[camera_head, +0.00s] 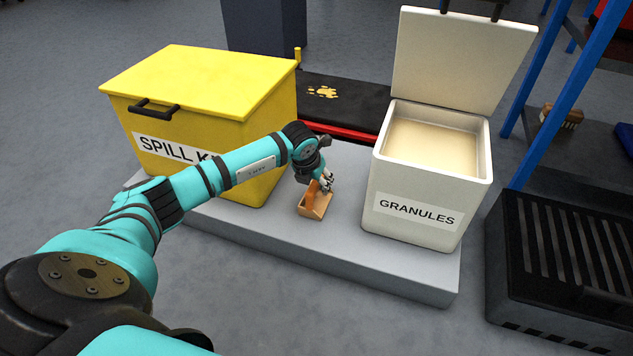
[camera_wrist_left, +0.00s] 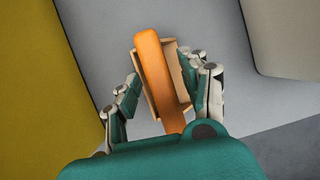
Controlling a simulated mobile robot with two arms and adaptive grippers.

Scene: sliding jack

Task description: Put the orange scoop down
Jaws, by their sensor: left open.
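The orange scoop (camera_head: 315,203) rests on the grey platform between the yellow bin and the white granules bin. Its orange handle (camera_wrist_left: 155,75) shows in the left wrist view, running up over the scoop's tan hollow. My left gripper (camera_head: 326,182) is right at the scoop, at the end of the teal arm. In the left wrist view the left gripper (camera_wrist_left: 160,92) has its fingers spread on both sides of the scoop, with a clear gap on the left and the right fingers close to the scoop's edge. My right gripper is not in view.
The yellow spill kit bin (camera_head: 200,80) stands shut on the left. The white granules bin (camera_head: 420,195) stands open on the right, with pale granules (camera_head: 435,143) inside. The grey platform (camera_head: 370,262) is bare in front. A black slatted crate (camera_head: 565,265) and blue shelving stand farther right.

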